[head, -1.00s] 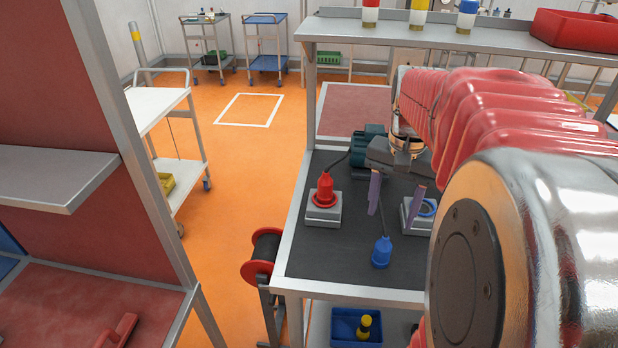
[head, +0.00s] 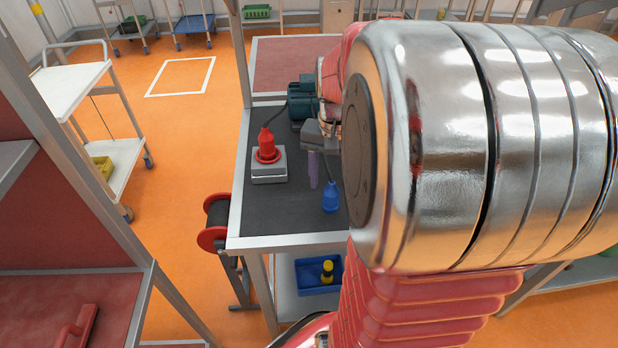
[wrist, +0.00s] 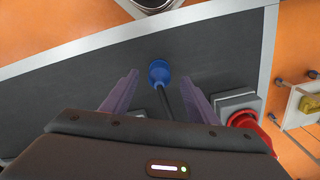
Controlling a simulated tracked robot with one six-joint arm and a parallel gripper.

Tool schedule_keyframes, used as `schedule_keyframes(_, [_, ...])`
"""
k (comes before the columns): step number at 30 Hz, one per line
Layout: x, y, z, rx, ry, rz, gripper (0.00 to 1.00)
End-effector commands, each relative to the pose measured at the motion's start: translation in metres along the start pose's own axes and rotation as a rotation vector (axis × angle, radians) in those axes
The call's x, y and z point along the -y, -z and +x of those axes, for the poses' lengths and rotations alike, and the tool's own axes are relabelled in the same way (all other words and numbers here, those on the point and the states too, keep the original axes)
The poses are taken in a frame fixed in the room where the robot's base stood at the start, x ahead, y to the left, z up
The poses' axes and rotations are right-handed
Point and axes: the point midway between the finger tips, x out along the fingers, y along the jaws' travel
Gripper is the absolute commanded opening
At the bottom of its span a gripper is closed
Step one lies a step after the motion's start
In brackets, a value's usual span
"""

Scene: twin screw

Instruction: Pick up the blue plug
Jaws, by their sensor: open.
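The blue plug (head: 331,197) lies on the dark top of the workbench (head: 265,215), near its front edge, with a dark cable running back from it. In the wrist view the blue plug (wrist: 159,72) shows between and a little beyond the fingertips of my gripper (wrist: 164,80). The gripper is open, its two purple fingers on either side of the cable, and holds nothing. In the head view my gripper (head: 313,172) is just behind and left of the plug, partly hidden by my arm. I cannot tell its exact height above the bench.
A red plug (head: 266,145) stands in a grey socket box (head: 268,172) at the left of the bench. A green motor (head: 302,102) is behind it. A red cable reel (head: 212,238) is beside the bench. A blue bin (head: 310,280) sits on the lower shelf.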

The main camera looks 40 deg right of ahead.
Motion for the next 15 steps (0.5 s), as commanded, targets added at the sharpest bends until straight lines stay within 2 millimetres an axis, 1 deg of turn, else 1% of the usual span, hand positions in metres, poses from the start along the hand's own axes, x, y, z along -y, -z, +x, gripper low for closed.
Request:
schedule_keyframes(3, [-0.0001, 0.0001, 0.0046, 0.000, 0.000, 0.000, 0.54])
schedule_keyframes(11, [-0.0002, 0.0002, 0.0047, 0.000, 0.000, 0.000, 0.54])
schedule_keyframes(15, [-0.0002, 0.0010, 0.0117, 0.002, -0.001, 0.001, 0.54])
